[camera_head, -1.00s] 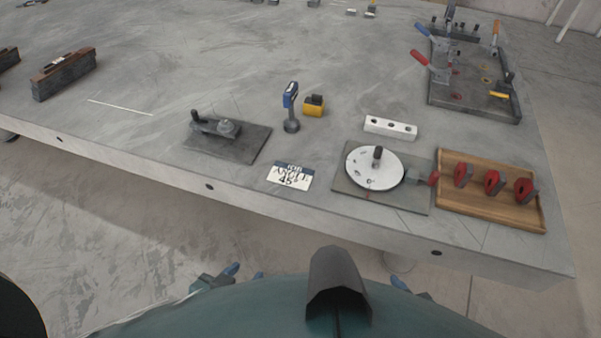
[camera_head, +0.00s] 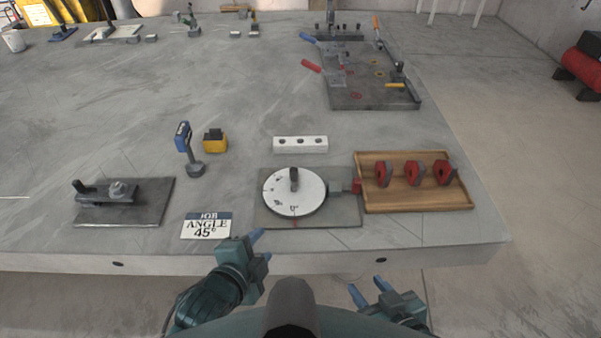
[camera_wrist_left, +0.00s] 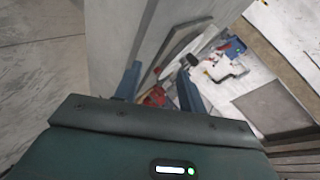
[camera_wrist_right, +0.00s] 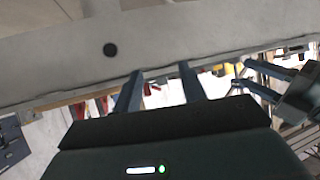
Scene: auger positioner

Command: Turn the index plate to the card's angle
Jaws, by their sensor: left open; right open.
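The index plate (camera_head: 312,202) is a white disc with a dark upright knob (camera_head: 294,178), on a grey base plate (camera_head: 342,212). Its "0°" mark faces the front, close to a red line on the base (camera_head: 295,223). A small block with a red end (camera_head: 350,187) sits at the disc's right. My left gripper (camera_head: 263,247) is open and empty at the table's front edge, between card and plate. My right gripper (camera_head: 369,289) is open and empty, lower and in front of the edge.
A wooden tray (camera_head: 420,202) with red-and-dark clamps stands right of the plate. A white three-hole block (camera_head: 300,145) is behind it. A blue-headed stand (camera_head: 187,150), yellow block (camera_head: 215,142) and dark fixture (camera_head: 122,202) are left. A clamp fixture (camera_head: 372,95) stands farther back.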

